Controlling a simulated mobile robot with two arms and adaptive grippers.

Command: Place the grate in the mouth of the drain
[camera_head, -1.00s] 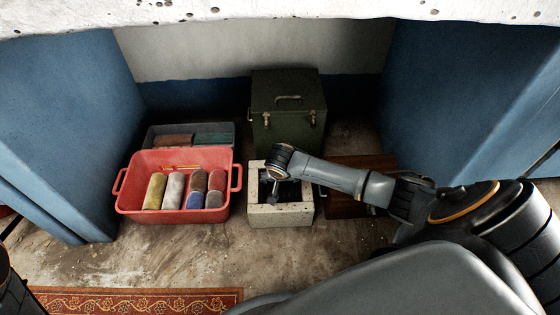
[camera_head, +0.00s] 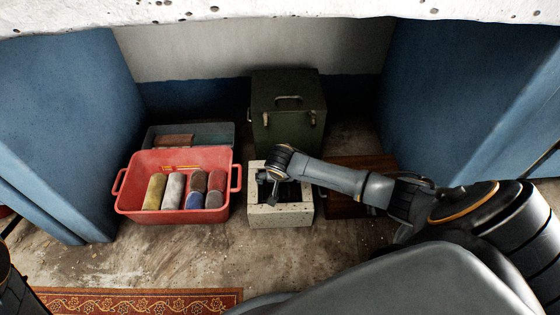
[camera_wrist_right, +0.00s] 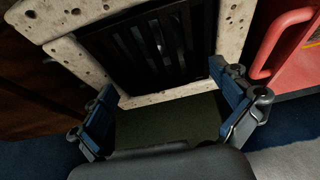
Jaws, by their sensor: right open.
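The drain is a pale, pitted stone block (camera_head: 282,215) with a square mouth, standing on the floor in the head view. Its stone rim (camera_wrist_right: 165,97) frames the mouth in the right wrist view. The dark slatted grate (camera_wrist_right: 150,45) lies within the mouth there and spans most of it; how level it sits I cannot tell. My right gripper (camera_wrist_right: 162,78) is open, its two blue-grey fingers apart near the rim's corners, with nothing between them. In the head view my right gripper (camera_head: 268,183) is over the left part of the mouth and hides some of it. My left gripper is out of view.
A red tub (camera_head: 140,207) with several rolls stands left of the drain, a grey tray (camera_head: 227,130) behind it. A dark green box (camera_head: 288,100) is close behind the drain. A brown wooden thing (camera_head: 345,208) lies to the right. A patterned rug (camera_head: 140,302) lies in front.

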